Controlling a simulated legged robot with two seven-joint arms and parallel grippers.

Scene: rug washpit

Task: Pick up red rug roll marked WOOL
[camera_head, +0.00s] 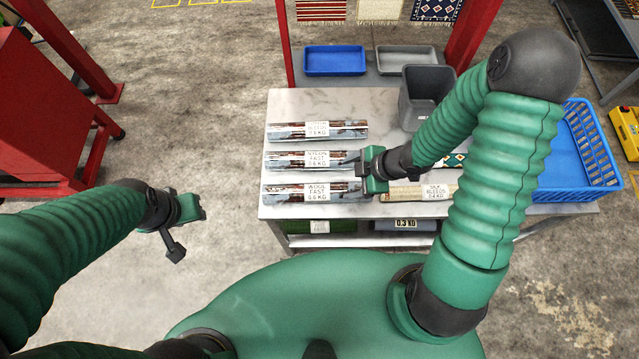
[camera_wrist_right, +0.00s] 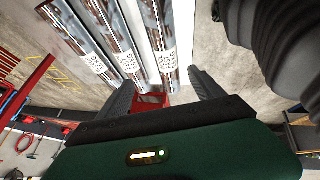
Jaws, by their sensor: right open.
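The rug roll marked WOOL (camera_head: 285,194) lies at the table's front left, with streaky red-brown and shiny wrapping and a white label. It seems to be the rightmost roll (camera_wrist_right: 159,30) in the right wrist view. My right gripper (camera_head: 357,174) is open and empty at the right end of this roll, partly covering that end. In the right wrist view its two fingers (camera_wrist_right: 160,92) are spread, with the rolls ahead of them. My left gripper (camera_head: 170,222) is away from the table over the floor at left, its fingers apparently spread and empty.
Two similar rolls lie behind it, a middle one marked NYLON (camera_head: 290,159) and a far one (camera_head: 290,132). A pale roll marked SILK (camera_head: 405,193) lies to the right. A grey bin (camera_head: 425,100) and blue crate (camera_head: 575,165) stand right. A red frame (camera_head: 70,50) stands left.

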